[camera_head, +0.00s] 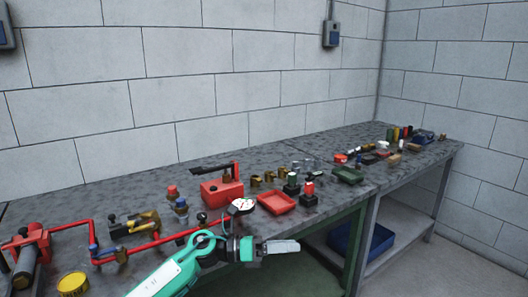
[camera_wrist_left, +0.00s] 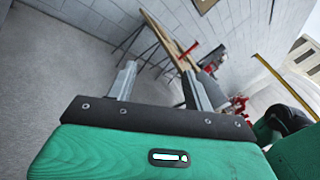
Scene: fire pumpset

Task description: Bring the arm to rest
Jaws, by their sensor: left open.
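My left arm, green, comes in from the bottom left in the head view. Its left gripper (camera_head: 284,246) is held in front of the bench's front edge, near the red tray, and looks empty. In the left wrist view the left gripper (camera_wrist_left: 158,85) has its two grey fingers spread apart with nothing between them. The bench shows tilted beyond the fingers. My right gripper is in neither view.
A grey bench (camera_head: 120,190) runs along the block wall. It carries a red pump (camera_head: 222,190), red pipework (camera_head: 160,242), a gauge (camera_head: 242,206), a red tray (camera_head: 276,202) and a green tray (camera_head: 348,175). A blue bin (camera_head: 362,240) sits on the lower shelf. The floor at right is clear.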

